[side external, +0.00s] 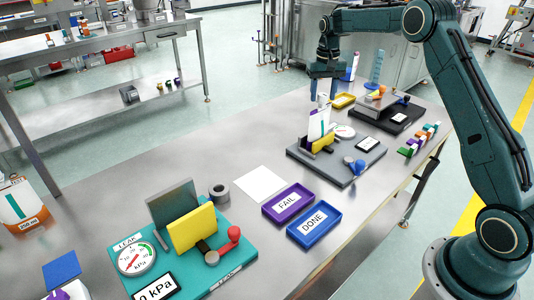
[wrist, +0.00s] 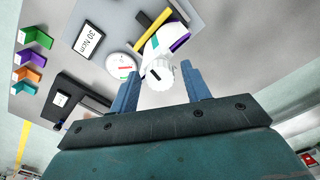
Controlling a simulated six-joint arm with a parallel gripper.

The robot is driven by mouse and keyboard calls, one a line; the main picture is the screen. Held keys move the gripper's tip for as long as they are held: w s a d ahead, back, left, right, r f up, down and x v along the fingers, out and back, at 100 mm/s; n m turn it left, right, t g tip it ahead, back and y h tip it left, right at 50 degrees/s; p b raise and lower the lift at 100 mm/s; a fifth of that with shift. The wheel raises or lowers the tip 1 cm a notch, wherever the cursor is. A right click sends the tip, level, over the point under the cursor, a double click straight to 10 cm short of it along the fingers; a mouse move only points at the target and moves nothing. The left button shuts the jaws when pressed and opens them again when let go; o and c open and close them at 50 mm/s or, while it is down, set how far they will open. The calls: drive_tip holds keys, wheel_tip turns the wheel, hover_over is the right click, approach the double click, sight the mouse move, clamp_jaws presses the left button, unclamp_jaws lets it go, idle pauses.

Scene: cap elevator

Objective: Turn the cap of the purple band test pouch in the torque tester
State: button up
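The pouch with the purple band (side external: 318,123) stands upright in the grey torque tester (side external: 345,176), behind its yellow clamp plate (side external: 323,140). In the wrist view the white pouch (wrist: 166,42) has its white ribbed cap (wrist: 158,76) facing the camera. My gripper (side external: 324,92) points down over the pouch's top. In the wrist view its blue fingers (wrist: 162,72) are open, one on each side of the cap, with gaps showing. I cannot tell how far down the cap they reach. The tester's round dial (side external: 344,131) and its display (wrist: 88,39), reading about 30 Ncm, are beside the pouch.
A purple FAIL tray (side external: 288,202) and a blue DONE tray (side external: 314,227) lie in front of the tester. A teal leak tester (side external: 225,262) stands front left. A black station (side external: 388,115) and several coloured clips (side external: 420,138) are at right. A white sheet (side external: 259,184) lies left of the tester.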

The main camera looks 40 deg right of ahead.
sight(323, 94)
drive_tip(key=shift+r, duration=0.2)
drive_tip(key=shift+r, duration=2.8)
drive_tip(key=shift+r, duration=0.15)
